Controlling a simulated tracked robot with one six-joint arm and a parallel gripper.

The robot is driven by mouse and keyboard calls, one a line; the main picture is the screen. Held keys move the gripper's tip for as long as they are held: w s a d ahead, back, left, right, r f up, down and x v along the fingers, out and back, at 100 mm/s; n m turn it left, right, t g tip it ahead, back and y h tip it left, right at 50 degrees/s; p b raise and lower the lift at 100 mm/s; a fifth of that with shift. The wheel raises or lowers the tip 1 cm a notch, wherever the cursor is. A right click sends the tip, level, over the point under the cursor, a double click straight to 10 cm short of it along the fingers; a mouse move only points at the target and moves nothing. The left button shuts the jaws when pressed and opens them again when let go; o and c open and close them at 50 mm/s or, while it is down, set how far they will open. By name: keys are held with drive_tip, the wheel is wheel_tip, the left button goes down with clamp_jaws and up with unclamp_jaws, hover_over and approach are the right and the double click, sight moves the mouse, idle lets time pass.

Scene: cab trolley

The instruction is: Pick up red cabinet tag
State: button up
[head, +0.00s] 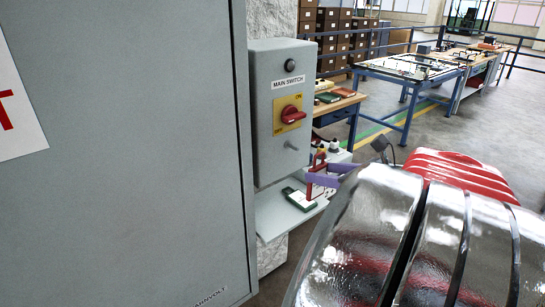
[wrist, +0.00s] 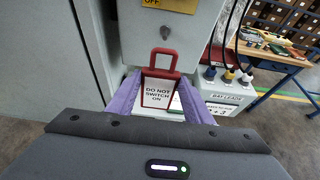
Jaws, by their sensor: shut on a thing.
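The red cabinet tag (wrist: 157,92) has a red frame and loop and a white face reading "DO NOT SWITCH ON". It stands upright between the purple fingers of my gripper (wrist: 158,84), which is shut on it at its sides. In the head view the tag (head: 317,187) shows small, partly covered by the purple fingers of my gripper (head: 325,176). It is in front of the grey switch box, above or near the small shelf (head: 272,212); I cannot tell whether it touches the shelf.
The grey main switch box (head: 267,130) carries a red rotary switch (head: 292,115) on a yellow plate. A green and white device (head: 299,199) lies on the shelf. A large grey cabinet door (head: 130,170) fills the left. A "BAY LEADS" box (wrist: 222,98) with cables stands at right.

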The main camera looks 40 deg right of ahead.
drive_tip(key=s, duration=0.8)
drive_tip(key=shift+s, duration=0.2)
drive_tip(key=shift+s+d, duration=0.1)
drive_tip(key=shift+d, duration=0.05)
idle(0.3)
